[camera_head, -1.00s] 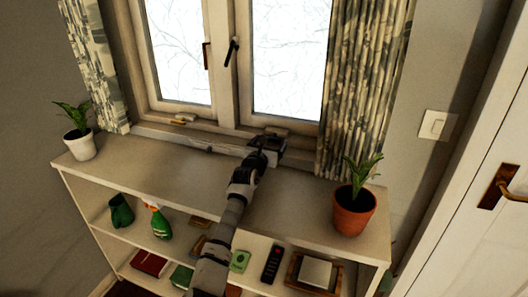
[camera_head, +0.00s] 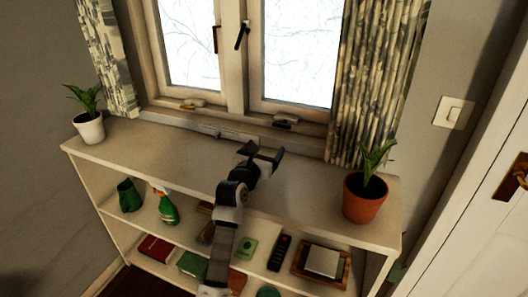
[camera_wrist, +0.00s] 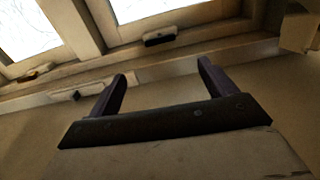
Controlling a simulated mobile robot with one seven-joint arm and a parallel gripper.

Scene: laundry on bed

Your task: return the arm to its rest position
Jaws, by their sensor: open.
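My gripper (camera_head: 262,154) is above the shelf top (camera_head: 150,155), in front of the window. In the wrist view its two fingers (camera_wrist: 160,88) stand apart with nothing between them. My arm comes up from the bottom of the head view, in front of the shelf unit. The wrist view faces the wall below the window and the window sill (camera_wrist: 130,75). Whether the gripper touches the shelf top cannot be told, but it seems raised above it.
A white pot with a plant (camera_head: 89,127) stands at the shelf's left end, a terracotta pot (camera_head: 363,204) at its right. Lower shelves hold a spray bottle (camera_head: 167,209), a green container (camera_head: 130,196), a remote (camera_head: 279,253) and books (camera_head: 157,248). A curtain (camera_head: 375,85) hangs at right.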

